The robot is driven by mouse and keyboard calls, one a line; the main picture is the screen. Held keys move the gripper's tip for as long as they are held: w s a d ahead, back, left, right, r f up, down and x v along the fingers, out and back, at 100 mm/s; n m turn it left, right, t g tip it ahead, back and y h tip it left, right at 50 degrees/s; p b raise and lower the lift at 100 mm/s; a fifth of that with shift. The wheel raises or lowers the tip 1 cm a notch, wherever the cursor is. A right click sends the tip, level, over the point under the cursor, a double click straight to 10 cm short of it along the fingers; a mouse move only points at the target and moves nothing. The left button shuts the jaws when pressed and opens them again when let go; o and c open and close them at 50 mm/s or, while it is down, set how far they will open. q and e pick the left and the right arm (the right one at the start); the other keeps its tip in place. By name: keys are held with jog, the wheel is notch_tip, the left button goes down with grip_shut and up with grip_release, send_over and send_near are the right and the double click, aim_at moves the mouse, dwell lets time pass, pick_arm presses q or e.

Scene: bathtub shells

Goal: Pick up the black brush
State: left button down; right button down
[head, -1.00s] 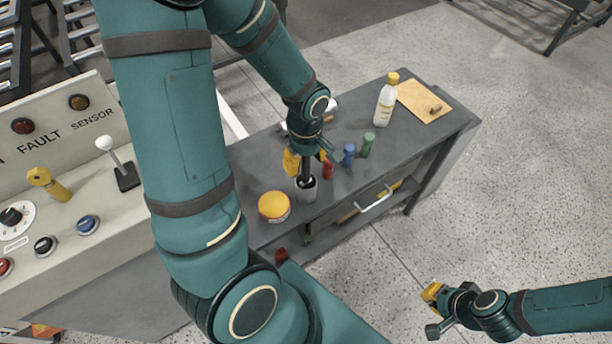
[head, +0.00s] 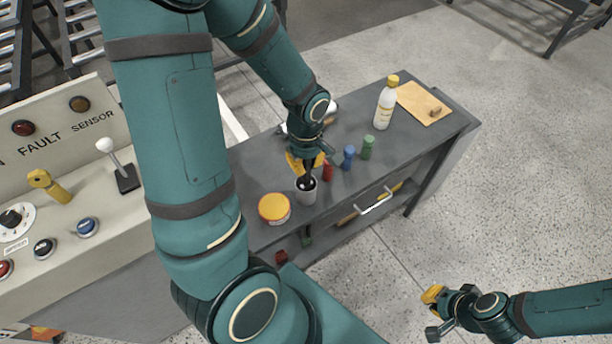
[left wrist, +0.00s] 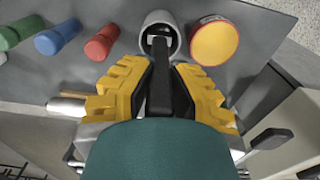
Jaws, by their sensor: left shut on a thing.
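The black brush (left wrist: 160,78) stands with its lower end inside a grey cup (head: 307,195) on the dark workbench. My left gripper (head: 306,163) is above the cup. In the left wrist view its yellow fingers (left wrist: 160,88) are on both sides of the brush's black handle, and the gripper is shut on it. The cup's round mouth (left wrist: 160,14) shows just beyond the fingers. In the head view most of the handle is hidden by the gripper. My right gripper (head: 433,296) is out over the floor, away from the bench; its finger gap is not clear.
A yellow-lidded jar (head: 274,208) stands left of the cup. A white bottle (head: 385,108) and a tan board (head: 425,103) are at the far end. A control panel (head: 70,150) is at left.

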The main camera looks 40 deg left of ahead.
pick_arm(q)
jog(key=shift+r, duration=0.1)
dwell(0.4)
notch_tip(320, 180, up, 10)
jog(key=p, duration=0.3)
dwell(0.6)
